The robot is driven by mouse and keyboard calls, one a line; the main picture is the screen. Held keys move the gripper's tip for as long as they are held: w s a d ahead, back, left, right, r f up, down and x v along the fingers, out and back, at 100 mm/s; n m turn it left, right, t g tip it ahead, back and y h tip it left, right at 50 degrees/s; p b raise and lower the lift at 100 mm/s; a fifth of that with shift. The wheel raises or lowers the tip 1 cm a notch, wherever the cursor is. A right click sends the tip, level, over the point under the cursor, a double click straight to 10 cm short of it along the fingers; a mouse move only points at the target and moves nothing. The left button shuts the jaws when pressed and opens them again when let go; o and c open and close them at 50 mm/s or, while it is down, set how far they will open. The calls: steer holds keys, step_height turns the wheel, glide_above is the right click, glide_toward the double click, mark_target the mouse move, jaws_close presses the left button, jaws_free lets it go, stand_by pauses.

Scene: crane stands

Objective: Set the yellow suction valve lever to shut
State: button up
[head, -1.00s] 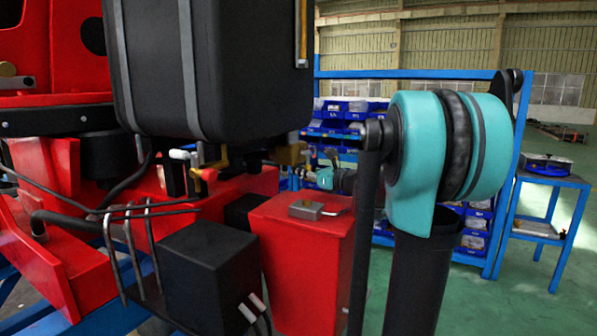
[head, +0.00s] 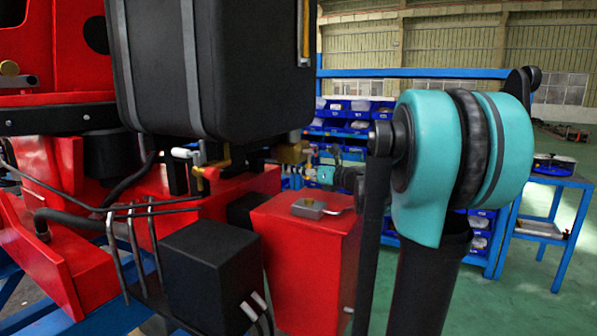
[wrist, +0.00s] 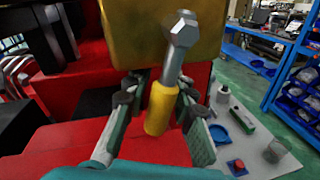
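The yellow lever (wrist: 161,108) shows in the wrist view as a yellow sleeve on a grey metal stem with a bolt head at its upper end. It slants slightly, in front of a brass-coloured block (wrist: 140,30). My gripper (wrist: 158,95) is open, with one finger on each side of the sleeve. The fingertips are very close to it; I cannot tell whether they touch. In the head view my gripper (head: 326,175) is small and partly hidden by my arm, beside the brass valve body (head: 291,152). The yellow lever cannot be made out there.
A black tank (head: 210,70) hangs over the valve area. A red box (head: 305,240) and a black box (head: 210,280) stand below. A blue rack (head: 430,72) with bins stands behind.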

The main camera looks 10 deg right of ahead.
steer(key=shift+o, duration=0.2)
steer(key=v, duration=1.2)
